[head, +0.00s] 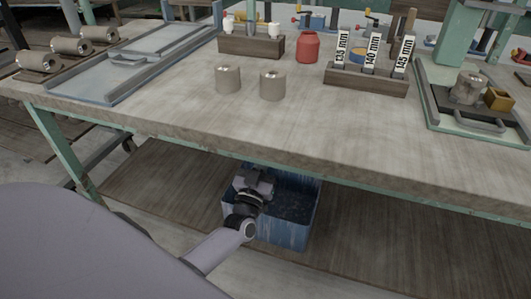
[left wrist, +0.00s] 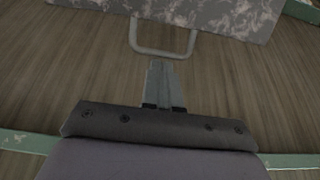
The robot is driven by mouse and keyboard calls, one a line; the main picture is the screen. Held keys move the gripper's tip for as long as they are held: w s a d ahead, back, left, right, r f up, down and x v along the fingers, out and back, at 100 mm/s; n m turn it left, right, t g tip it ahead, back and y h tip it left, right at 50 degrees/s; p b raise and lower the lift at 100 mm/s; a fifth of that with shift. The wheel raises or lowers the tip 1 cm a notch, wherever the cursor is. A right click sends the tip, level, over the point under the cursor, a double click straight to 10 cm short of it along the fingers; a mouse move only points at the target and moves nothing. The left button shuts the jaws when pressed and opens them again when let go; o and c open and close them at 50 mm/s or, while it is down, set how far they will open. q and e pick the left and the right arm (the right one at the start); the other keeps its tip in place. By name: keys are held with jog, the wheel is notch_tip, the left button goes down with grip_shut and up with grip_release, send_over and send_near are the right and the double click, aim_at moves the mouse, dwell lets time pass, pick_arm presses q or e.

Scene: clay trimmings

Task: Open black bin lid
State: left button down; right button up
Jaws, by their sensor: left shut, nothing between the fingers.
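A blue, worn bin (head: 283,232) stands on the low shelf under the workbench. Its top shows a dark, speckled area; I cannot tell whether this is a lid or the inside. No plainly black lid shows. My left arm reaches in under the bench edge, over the bin's left part. In the left wrist view my left gripper (left wrist: 160,66) is shut and empty. Just ahead of its tips is a U-shaped metal handle (left wrist: 163,53) on a grey, mottled panel (left wrist: 215,12). The fingertips look apart from the handle. My right gripper is not in view.
The workbench (head: 180,120) overhangs the bin, its front edge close above my left wrist. Two clay cylinders (head: 228,80), a red jar (head: 307,47) and a block of labelled tools (head: 365,80) stand on it. The wooden shelf (head: 390,240) right of the bin is clear.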

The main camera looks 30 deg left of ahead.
pick_arm(q)
jog(key=s+d+f+m+g+h, duration=0.35)
jog(key=s+d+f+g, duration=0.25)
jog(key=s, duration=0.5)
jog(key=s+d+f+m+g+h, duration=0.2)
jog(key=s+d+f+g+h, duration=0.4)
jog(key=s, duration=0.6)
notch_tip(320, 180, up, 14)
jog(key=s+y+p, duration=0.1)
jog(key=y+p, duration=0.1)
jog(key=p, duration=1.6)
jog(key=shift+s+a+f, duration=0.2)
jog(key=shift+s+a, duration=0.2)
